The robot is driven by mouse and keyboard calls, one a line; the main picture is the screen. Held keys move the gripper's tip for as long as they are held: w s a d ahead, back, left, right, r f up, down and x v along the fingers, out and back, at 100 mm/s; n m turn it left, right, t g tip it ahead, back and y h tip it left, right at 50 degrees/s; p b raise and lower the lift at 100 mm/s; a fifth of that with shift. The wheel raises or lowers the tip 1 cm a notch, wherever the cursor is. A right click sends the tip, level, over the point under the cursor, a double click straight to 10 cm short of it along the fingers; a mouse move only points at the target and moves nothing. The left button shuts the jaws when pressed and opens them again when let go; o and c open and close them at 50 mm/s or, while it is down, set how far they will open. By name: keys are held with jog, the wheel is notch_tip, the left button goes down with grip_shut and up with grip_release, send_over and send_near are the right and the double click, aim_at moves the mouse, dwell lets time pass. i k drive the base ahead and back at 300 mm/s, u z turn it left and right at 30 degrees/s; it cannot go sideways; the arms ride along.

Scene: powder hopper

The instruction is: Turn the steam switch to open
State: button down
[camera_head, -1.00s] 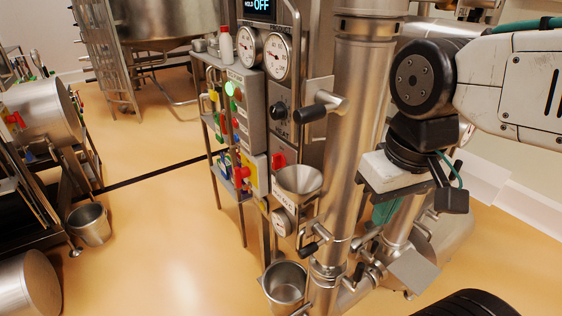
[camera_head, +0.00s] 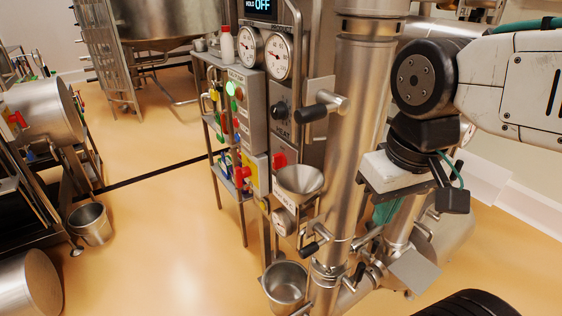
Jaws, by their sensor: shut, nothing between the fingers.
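My gripper (camera_head: 387,212) hangs below the wrist at the right, in front of the large steel pipe's right side. It is shut and empty, and its tips are partly lost among the pipework. The steel control column (camera_head: 297,95) stands left of the pipe, apart from my gripper. It carries a black knob (camera_head: 279,111) over a "HEAT" label and a red switch (camera_head: 279,160) lower down. A label partly behind the funnel (camera_head: 299,180) is not fully readable. I cannot tell for sure which control is the steam switch.
The vertical pipe (camera_head: 357,130), with a black-ended handle (camera_head: 313,112), stands between my arm and the column. A steel bucket (camera_head: 286,285) is below the funnel. A side panel (camera_head: 250,120) has coloured buttons. Open floor (camera_head: 165,235) lies to the left.

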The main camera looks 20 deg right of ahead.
aim_at(279, 160)
jog(key=z, duration=0.95)
jog(key=k, duration=0.65)
jog(key=u, duration=0.85)
